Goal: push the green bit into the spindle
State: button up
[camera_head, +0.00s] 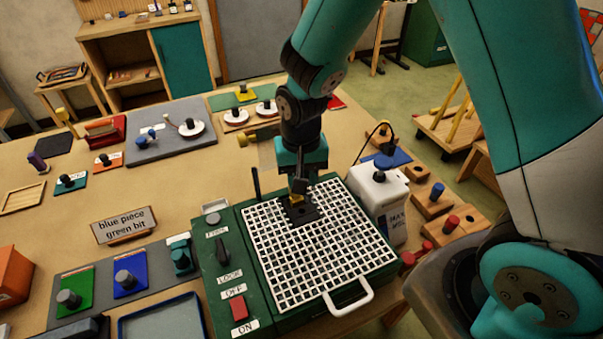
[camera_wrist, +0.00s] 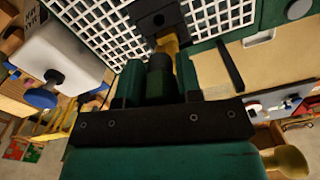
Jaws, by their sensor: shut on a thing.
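My gripper (camera_head: 299,184) points down over the grid top of the green machine. It is shut on a dark, greenish knob-like thing (camera_wrist: 159,75), which I take as the green bit. A yellow part (camera_wrist: 168,43) shows just past it, beside the black block (camera_wrist: 157,17). The black block (camera_head: 299,212), which I take as the spindle's place, sits on the white grid (camera_head: 340,262). The bit's lower end and the spindle's opening are hidden, so I cannot tell how far the bit is in.
A white bottle-like tank (camera_head: 380,200) stands close on the right. Wooden blocks with a blue knob (camera_head: 437,190) and a red knob (camera_head: 450,224) lie further right. A thin black post (camera_head: 256,184) rises at the machine's back left. A sign (camera_head: 124,225) reads "blue piece green bit".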

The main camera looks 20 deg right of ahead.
aim_at(302, 201)
jog(key=shift+f+b, duration=2.05)
jog(key=shift+f, duration=0.85)
jog(key=shift+f+b, duration=0.65)
jog(key=shift+f, duration=0.45)
jog(key=shift+r, duration=0.15)
jog(key=shift+r+p, duration=0.75)
jog(key=shift+f+b, duration=0.6)
jog(key=shift+f, duration=0.3)
dwell(0.8)
jog(key=o, duration=1)
jog(key=shift+r, duration=0.1)
